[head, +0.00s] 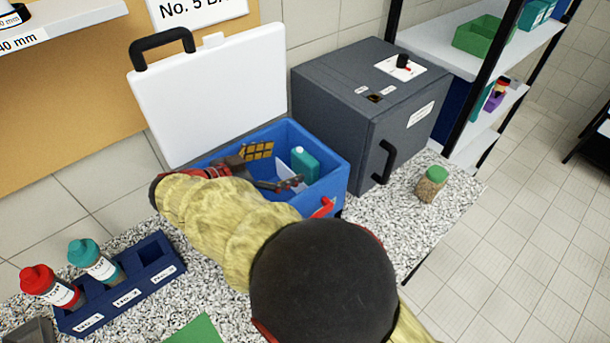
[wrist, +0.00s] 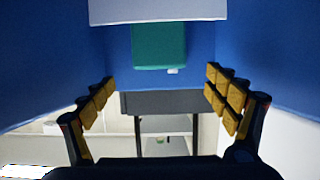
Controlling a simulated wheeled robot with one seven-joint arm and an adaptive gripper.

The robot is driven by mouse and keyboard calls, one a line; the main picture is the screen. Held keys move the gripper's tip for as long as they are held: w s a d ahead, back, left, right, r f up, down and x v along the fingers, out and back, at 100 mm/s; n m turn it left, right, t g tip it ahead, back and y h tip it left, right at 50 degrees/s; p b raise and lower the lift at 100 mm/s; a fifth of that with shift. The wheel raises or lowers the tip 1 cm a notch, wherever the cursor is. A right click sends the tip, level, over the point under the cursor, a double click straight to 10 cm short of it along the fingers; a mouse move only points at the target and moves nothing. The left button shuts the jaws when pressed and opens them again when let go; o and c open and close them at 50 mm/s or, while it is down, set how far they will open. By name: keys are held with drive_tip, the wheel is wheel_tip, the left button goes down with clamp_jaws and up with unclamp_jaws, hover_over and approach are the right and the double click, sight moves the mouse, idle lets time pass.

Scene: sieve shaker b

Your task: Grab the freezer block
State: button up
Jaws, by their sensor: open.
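The freezer block appears to be the teal block with a small white cap (head: 305,164). It stands inside the open blue cool box (head: 333,176), near its right end. In the wrist view the teal block (wrist: 158,45) is at the upper middle, beyond the fingertips, with its cap at its lower edge. My gripper (head: 270,168) is inside the top of the box, to the left of the block. Its yellow-padded fingers are spread and empty, one on each side of the wrist view (wrist: 160,82). My arm hides the box's front left part.
The white lid (head: 208,95) stands raised behind the box. A white piece (head: 289,178) lies inside, beside the block. A grey oven-like cabinet (head: 340,95) is close on the right. A green-capped jar (head: 432,184) and a blue bottle rack (head: 122,290) stand on the bench.

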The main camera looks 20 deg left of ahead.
sight(301, 158)
drive_tip(key=b+x, duration=0.1)
drive_tip(key=x, duration=0.5)
drive_tip(key=shift+w+d, duration=0.1)
drive_tip(key=shift+c, duration=1)
drive_tip(key=c, duration=1.9)
drive_tip(key=shift+c, duration=0.2)
